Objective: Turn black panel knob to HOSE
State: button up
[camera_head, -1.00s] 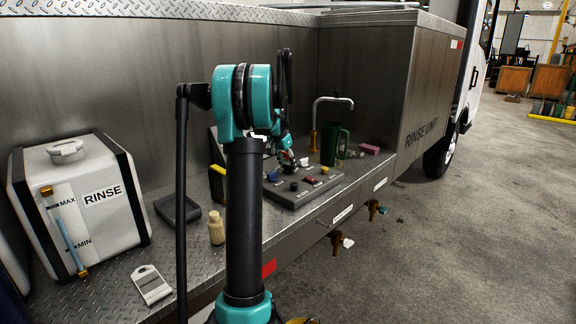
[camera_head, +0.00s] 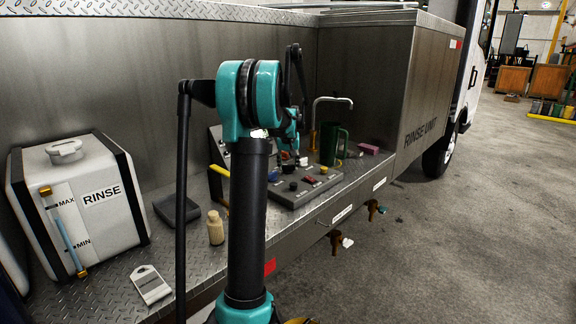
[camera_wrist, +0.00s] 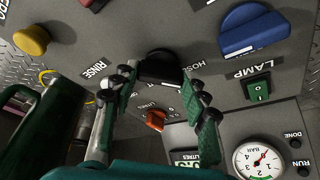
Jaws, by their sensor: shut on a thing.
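The black panel knob (camera_wrist: 160,66) is at the top middle of the wrist view, on a grey panel between the printed words RINSE on its left and HOSE on its right. My gripper (camera_wrist: 163,84) has its two dark, jointed fingers on either side of this knob and is shut on it.
Near the knob are a yellow knob (camera_wrist: 32,39), a blue knob (camera_wrist: 254,32), a green lamp switch (camera_wrist: 258,90), a red-orange part (camera_wrist: 155,120) and a gauge (camera_wrist: 258,160). A green mug (camera_head: 331,145) and tap (camera_head: 333,99) stand behind the panel. A rinse tank (camera_head: 104,229) is at left.

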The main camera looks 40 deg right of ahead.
jog(key=shift+n, duration=0.3)
jog(key=o, duration=1.2)
jog(key=shift+c, duration=0.2)
jog(key=shift+r, duration=0.1)
jog(key=v, duration=1.1)
jog(key=shift+s+r, duration=0.3)
jog(key=shift+r, duration=0.05)
jog(key=shift+s, duration=0.1)
